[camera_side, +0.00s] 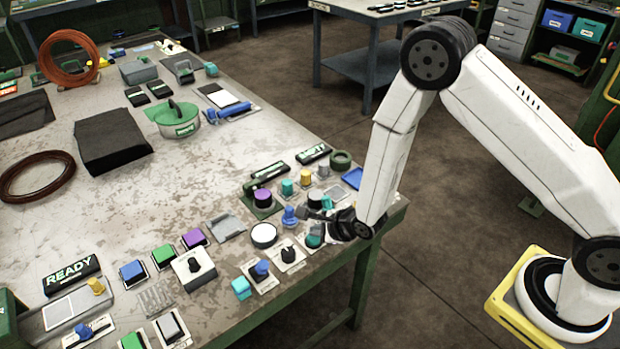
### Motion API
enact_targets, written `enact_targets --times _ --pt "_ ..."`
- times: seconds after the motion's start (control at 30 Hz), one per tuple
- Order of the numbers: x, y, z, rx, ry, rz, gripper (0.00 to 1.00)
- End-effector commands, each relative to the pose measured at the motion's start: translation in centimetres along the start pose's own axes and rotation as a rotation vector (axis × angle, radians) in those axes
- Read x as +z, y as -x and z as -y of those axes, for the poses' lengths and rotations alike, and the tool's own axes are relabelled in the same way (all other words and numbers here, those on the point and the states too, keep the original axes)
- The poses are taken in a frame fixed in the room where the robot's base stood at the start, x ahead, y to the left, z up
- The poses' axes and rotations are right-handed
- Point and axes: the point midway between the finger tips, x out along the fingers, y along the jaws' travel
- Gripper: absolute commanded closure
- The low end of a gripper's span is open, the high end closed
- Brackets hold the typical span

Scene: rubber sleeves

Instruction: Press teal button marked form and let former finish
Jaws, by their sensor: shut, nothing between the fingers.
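My gripper (318,218) is shut and empty, low over the right edge of the workbench among the controls. A round teal button (314,238) is just below and beside its fingers; I cannot tell whether they touch. Other teal controls are a small knob (288,187) further back, a piece (327,202) just behind the gripper and a cube-like one (241,288) nearer the front. The labels are too small to read, so I cannot tell which is marked form. A sign (72,274) at the front left reads READY.
A white round button (263,235), a blue knob (289,216) and a purple button (262,197) stand close to the gripper. A green lidded pot (180,120) and a dark block (112,140) are further back. The bench middle (210,170) is mostly clear.

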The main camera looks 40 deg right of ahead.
Motion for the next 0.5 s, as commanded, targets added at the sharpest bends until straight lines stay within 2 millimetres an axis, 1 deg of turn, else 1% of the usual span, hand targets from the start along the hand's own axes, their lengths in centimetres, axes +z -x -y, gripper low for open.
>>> enact_targets --times 0.23,0.5 --pt "0.43 0.65 0.44 0.000 0.000 0.000 1.00" --pt "0.49 0.72 0.49 0.000 0.000 0.000 1.00"
